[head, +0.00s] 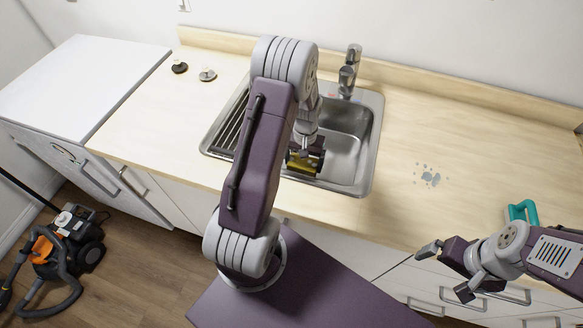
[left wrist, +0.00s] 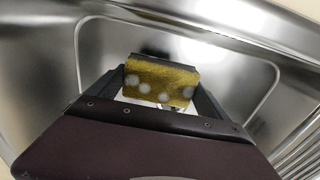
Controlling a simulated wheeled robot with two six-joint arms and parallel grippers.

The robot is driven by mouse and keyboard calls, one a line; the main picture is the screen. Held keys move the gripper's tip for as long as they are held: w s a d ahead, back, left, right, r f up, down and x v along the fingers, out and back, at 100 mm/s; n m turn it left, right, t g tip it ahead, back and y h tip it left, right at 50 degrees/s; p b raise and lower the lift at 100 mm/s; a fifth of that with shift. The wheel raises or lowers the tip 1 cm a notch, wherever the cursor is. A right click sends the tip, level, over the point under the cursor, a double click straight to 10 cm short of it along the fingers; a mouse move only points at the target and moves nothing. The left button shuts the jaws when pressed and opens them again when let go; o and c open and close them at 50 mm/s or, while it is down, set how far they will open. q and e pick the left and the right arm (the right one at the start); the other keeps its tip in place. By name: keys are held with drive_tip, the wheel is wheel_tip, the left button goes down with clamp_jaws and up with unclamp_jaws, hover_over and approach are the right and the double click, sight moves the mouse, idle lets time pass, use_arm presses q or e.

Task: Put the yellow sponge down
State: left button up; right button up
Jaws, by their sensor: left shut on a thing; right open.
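The yellow sponge (head: 301,164) is between the fingers of my left gripper (head: 305,160), over the basin of the steel sink (head: 363,185). In the left wrist view the sponge (left wrist: 160,84) has pale round spots and a dark side. My left gripper (left wrist: 160,90) is shut on it, a finger on each side. The sink wall and floor surround it there; whether the sponge touches the floor I cannot tell. My right gripper (head: 448,270) is open and empty at the lower right, in front of the counter edge.
A faucet (head: 347,75) stands behind the basin. Grey-blue spots (head: 428,175) mark the bare wooden counter (head: 460,140) right of the sink. A teal-handled object (head: 522,211) lies further right. A vacuum cleaner (head: 72,240) stands on the floor.

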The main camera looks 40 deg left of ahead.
sight(290, 161)
use_arm(q)
drive_tip(key=a+f, duration=0.2)
drive_tip(key=a, duration=0.1)
drive_tip(key=a+f, duration=0.1)
drive_tip(key=a, duration=0.1)
drive_tip(key=shift+s, duration=0.3)
drive_tip(key=f, duration=0.3)
drive_tip(key=shift+s+d+f, duration=0.1)
drive_tip(key=shift+d, duration=0.1)
drive_tip(key=shift+a+f, duration=0.1)
drive_tip(key=shift+f, duration=0.35)
drive_tip(key=shift+f, duration=0.1)
drive_tip(key=o, duration=1.1)
drive_tip(key=shift+c, duration=0.2)
